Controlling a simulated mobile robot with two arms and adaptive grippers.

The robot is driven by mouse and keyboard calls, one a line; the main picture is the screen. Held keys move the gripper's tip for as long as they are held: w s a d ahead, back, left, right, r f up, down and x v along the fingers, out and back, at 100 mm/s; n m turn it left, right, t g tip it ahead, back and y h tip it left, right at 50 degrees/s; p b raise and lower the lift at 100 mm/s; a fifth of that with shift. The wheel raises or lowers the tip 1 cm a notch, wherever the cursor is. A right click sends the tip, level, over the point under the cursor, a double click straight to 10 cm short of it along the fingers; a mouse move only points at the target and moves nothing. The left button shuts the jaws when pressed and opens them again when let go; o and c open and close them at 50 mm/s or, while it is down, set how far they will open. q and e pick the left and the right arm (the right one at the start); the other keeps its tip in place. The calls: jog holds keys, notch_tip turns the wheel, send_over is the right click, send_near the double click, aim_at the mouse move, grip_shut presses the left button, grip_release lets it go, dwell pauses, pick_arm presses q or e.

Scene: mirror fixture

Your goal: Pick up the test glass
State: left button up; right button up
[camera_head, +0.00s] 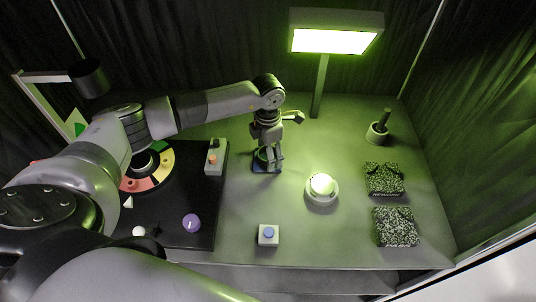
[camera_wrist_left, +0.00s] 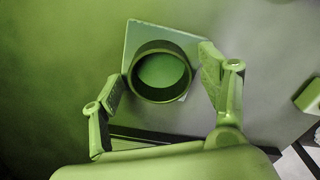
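In the left wrist view, a round open-topped vessel (camera_wrist_left: 161,95), which looks like the test glass, stands on a square plate (camera_wrist_left: 146,30). Everything there is tinted green. My left gripper (camera_wrist_left: 161,78) is open, with one finger on each side of the vessel. Narrow gaps seem to show between fingers and wall; contact cannot be told for sure. In the head view my left gripper (camera_head: 268,154) points down over the small bluish plate (camera_head: 260,170) at the middle of the table and mostly hides the vessel. My right gripper is not in view.
A lamp (camera_head: 336,40) glows at the back. Right of my gripper are a lit round dish (camera_head: 322,200), a pestle in a mortar (camera_head: 378,134) and two patterned packets (camera_head: 384,178). A button box (camera_head: 268,235) stands in front. A black board (camera_head: 180,210) lies left.

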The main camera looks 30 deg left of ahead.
pick_arm(q)
jog(key=c, duration=1.2)
jog(key=shift+o, duration=0.2)
jog(key=shift+r, duration=0.1)
